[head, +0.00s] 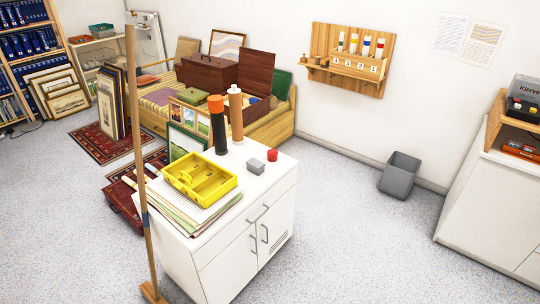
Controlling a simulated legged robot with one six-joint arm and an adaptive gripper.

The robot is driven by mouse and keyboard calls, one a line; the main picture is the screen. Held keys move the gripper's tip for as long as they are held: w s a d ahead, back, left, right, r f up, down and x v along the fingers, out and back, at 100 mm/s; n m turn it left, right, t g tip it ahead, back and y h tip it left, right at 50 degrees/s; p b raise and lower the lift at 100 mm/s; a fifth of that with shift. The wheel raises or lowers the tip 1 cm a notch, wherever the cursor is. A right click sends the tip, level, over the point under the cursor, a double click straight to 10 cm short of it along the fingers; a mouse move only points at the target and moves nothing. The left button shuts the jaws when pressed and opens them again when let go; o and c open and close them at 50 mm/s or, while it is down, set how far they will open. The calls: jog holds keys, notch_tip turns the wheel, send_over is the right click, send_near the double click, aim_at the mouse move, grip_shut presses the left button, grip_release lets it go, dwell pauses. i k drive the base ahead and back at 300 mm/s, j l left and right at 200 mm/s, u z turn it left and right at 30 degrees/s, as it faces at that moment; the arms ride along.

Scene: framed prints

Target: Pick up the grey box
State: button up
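My gripper does not show in the head view.
A yellow tray (215,190) sits on papers left of the box. A black-and-orange cylinder (218,128) and a brown bottle (236,113) stand behind. A wooden pole (140,150) rises before the cabinet's left side. A grey bin (400,176) stands by the wall. Floor right of the cabinet is clear.

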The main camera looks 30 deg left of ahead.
aim_at(255, 165)
jog(key=i+u, duration=0.45)
jog(key=i, duration=0.3)
jog(key=i+l+u, duration=0.2)
jog(key=i+u, duration=0.25)
jog(key=i, duration=0.3)
jog(key=i+u, duration=0.55)
jog(key=u, duration=0.25)
jog(key=i+l+u, duration=0.15)
jog(key=u, duration=0.2)
jog(key=i+l+u, duration=0.25)
jog(key=u, duration=0.15)
jog(key=i+l+u, duration=0.4)
jog(key=i+j, duration=0.1)
